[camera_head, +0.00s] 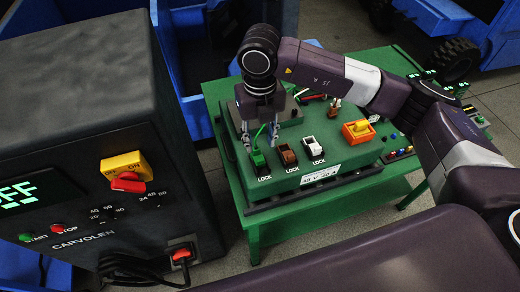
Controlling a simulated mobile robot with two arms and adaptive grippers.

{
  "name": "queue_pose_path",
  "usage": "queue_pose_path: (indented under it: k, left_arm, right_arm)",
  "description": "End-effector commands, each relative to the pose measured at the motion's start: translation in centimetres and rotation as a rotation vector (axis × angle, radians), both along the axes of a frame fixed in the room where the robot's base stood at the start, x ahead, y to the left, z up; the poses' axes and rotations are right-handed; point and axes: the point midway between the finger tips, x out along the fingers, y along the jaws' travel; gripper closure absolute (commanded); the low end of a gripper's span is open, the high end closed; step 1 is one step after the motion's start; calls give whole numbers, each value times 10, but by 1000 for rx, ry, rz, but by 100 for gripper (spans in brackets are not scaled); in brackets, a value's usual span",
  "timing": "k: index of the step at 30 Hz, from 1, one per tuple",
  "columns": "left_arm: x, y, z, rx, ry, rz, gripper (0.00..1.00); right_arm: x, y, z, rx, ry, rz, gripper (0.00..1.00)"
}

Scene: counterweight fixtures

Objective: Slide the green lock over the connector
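The green connector with its lock (257,158) is at the left end of a row on the green panel (345,168), with the word LOCK below it. A green cable rises from it. My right gripper (262,142) points down just above and behind the green connector. Its two fingers are apart, one on each side of the green cable. I cannot tell whether the fingers touch the lock, or how far the lock sits over the connector. My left gripper is not in view.
A brown connector (288,154) and a white connector (312,147) stand to the right in the same row. A large dark charger (85,110) stands at the left. Blue bins (190,75) are behind.

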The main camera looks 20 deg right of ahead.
Motion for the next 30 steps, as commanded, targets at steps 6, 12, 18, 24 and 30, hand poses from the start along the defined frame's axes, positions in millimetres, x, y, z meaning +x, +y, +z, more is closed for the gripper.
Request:
queue_pose_path:
  k: [6, 12, 18, 24, 30]
  left_arm:
    - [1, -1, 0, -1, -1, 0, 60]
    - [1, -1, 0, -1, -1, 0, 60]
    - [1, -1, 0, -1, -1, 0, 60]
    - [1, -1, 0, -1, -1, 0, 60]
    - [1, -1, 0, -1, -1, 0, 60]
  right_arm:
    - [1, 0, 38, 0, -3, 0, 67]
    - [1, 0, 52, 0, -1, 0, 67]
    - [0, 0, 52, 0, 0, 0, 67]
    - [0, 0, 52, 0, 0, 0, 67]
    - [-4, 11, 48, 37, 10, 18, 67]
